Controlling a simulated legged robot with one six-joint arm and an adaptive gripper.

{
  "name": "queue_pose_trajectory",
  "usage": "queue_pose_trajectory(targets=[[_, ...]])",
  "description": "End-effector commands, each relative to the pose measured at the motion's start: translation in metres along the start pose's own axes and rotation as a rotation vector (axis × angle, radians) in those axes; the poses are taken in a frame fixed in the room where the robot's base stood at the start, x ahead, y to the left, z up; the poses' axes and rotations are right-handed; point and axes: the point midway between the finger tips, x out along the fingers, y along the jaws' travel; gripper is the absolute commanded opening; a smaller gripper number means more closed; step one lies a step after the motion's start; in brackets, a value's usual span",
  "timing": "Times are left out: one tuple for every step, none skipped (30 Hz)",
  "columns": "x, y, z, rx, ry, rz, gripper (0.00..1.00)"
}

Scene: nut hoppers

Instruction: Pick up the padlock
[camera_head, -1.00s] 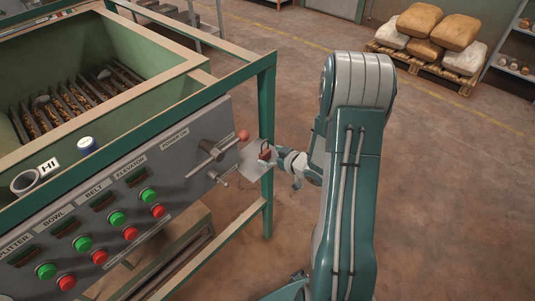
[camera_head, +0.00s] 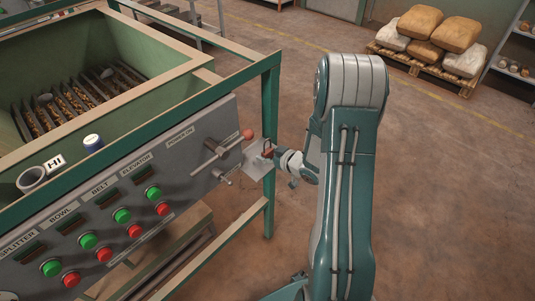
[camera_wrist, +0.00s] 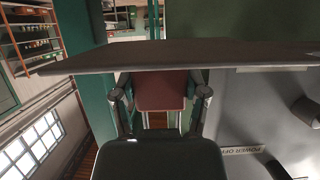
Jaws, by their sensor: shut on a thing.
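The padlock is a small red block (camera_head: 267,149) at the right end of the control panel, just above a pale plate (camera_head: 256,161). My gripper (camera_head: 273,153) reaches it from the right. In the wrist view the padlock shows as a dull red body (camera_wrist: 162,88) between the two fingers of my gripper (camera_wrist: 160,100). The fingers are shut on its sides. The padlock's upper part is hidden behind a grey-brown edge across the wrist view. I cannot tell whether the padlock still touches the plate.
Open floor (camera_head: 440,190) lies to the right, with a pallet of sacks (camera_head: 428,40) far back.

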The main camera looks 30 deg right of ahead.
Motion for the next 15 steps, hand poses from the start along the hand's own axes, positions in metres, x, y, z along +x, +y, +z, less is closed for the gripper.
queue_pose_trajectory(targets=[[-0.001,0.0,-0.002,0.0,0.001,0.0,0.07],[-0.002,0.0,-0.004,-0.001,0.001,0.001,0.07],[-0.003,0.001,-0.007,-0.002,0.002,0.001,0.07],[-0.004,0.001,-0.011,-0.003,0.002,0.002,0.07],[-0.006,0.001,-0.014,-0.003,0.002,0.002,0.07],[-0.008,0.001,-0.019,-0.003,0.004,0.002,0.07],[-0.01,0.001,-0.024,-0.004,0.004,0.002,0.07],[-0.012,0.001,-0.029,-0.006,0.005,0.002,0.07],[-0.015,0.001,-0.036,-0.005,0.006,0.003,0.07],[-0.017,0.001,-0.042,-0.007,0.006,0.003,0.07],[-0.019,0.001,-0.047,-0.006,0.006,0.003,0.07],[-0.023,0.001,-0.055,-0.007,0.007,0.003,0.07],[-0.025,0.001,-0.06,-0.006,0.006,0.003,0.07],[-0.027,0.001,-0.065,-0.007,0.006,0.003,0.07],[-0.029,0.001,-0.07,-0.006,0.005,0.002,0.07]])
